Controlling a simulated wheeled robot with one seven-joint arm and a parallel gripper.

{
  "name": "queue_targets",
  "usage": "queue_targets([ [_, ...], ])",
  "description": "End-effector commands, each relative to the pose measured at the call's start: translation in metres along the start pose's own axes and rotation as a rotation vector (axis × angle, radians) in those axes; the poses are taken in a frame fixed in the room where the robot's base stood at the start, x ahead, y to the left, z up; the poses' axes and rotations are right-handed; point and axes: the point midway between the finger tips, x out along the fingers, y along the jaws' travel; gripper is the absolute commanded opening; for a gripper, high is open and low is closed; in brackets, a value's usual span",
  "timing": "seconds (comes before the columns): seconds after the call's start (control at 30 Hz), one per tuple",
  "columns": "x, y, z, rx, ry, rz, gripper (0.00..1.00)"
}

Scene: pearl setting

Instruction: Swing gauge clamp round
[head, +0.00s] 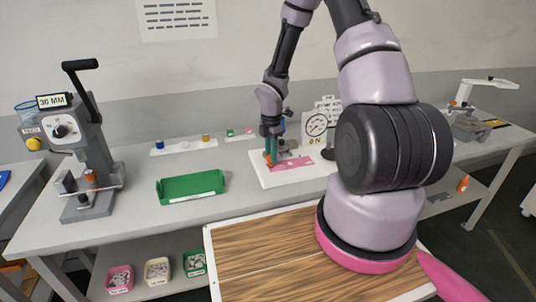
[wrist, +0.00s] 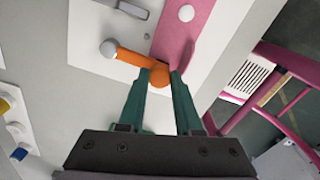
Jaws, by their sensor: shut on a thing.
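The gauge clamp is an orange lever (wrist: 130,57) with a silver ball (wrist: 108,48) at one end, lying over a white plate (wrist: 215,55) beside a pink strip (wrist: 180,30). In the head view the orange clamp (head: 268,158) is small and partly hidden by my fingers. My gripper (wrist: 161,76), with teal fingers, is shut on the orange round end of the lever; the ball end points left in the wrist view. In the head view my gripper (head: 271,150) points down at the white plate (head: 262,178).
A green tray (head: 190,187) lies left of the plate. A press marked 30 MM (head: 88,140) stands at the far left. A strip with small coloured parts (head: 184,145) lies at the back. Several bins (head: 157,271) sit on the lower shelf. Bare bench (head: 135,215) lies in front.

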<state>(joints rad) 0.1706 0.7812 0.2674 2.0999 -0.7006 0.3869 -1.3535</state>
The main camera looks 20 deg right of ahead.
Motion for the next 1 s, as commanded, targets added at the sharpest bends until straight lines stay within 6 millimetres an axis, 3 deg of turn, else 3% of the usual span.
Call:
queue_targets([
  [0.63,-0.0003,-0.0005,0.0046,-0.046,-0.001,0.001,0.0],
  [0.67,-0.0003,-0.0005,0.0046,-0.046,-0.001,0.001,0.44],
  [0.7,-0.0003,-0.0005,0.0045,-0.046,-0.001,0.001,0.6],
  [0.73,-0.0003,-0.0006,0.0044,-0.046,-0.001,0.001,0.63],
  [1.0,-0.0003,-0.0007,0.0037,-0.046,0.0,0.001,0.63],
])
